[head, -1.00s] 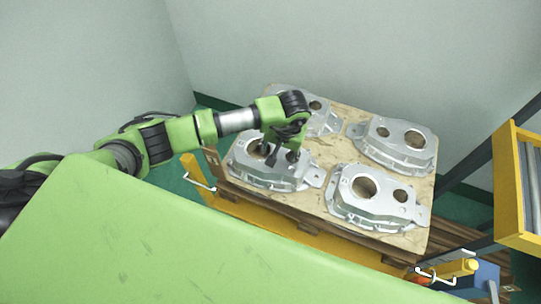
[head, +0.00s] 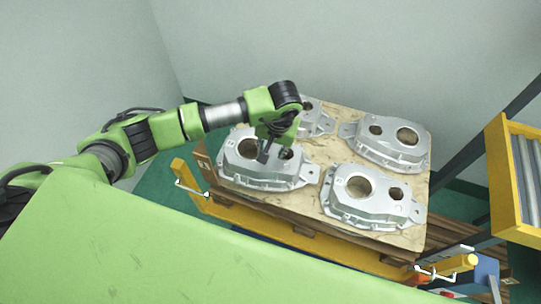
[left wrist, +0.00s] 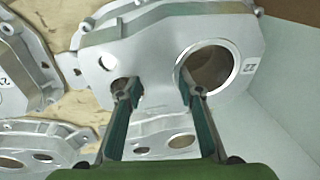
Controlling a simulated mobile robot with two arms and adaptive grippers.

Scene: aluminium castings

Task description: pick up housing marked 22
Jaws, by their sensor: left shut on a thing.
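The housing marked 22 (head: 235,172) is a silver casting at the front left of the pallet in the head view. In the left wrist view the same housing (left wrist: 140,50) fills the upper middle, and a small mark like 22 shows right of its large hole. My left gripper (head: 275,155) is shut on the web between its two holes. In the wrist view one finger of the gripper (left wrist: 156,92) is at the small hole and the other at the large hole's edge. The housing looks slightly raised; its underside is hidden. My right gripper is not in view.
Three other housings lie on the pallet board (head: 328,150): one front right (head: 375,207), one back right (head: 385,150), one back left (head: 318,122), partly hidden by my arm. A yellow-framed roller unit (head: 500,180) stands right. Walls close off the back.

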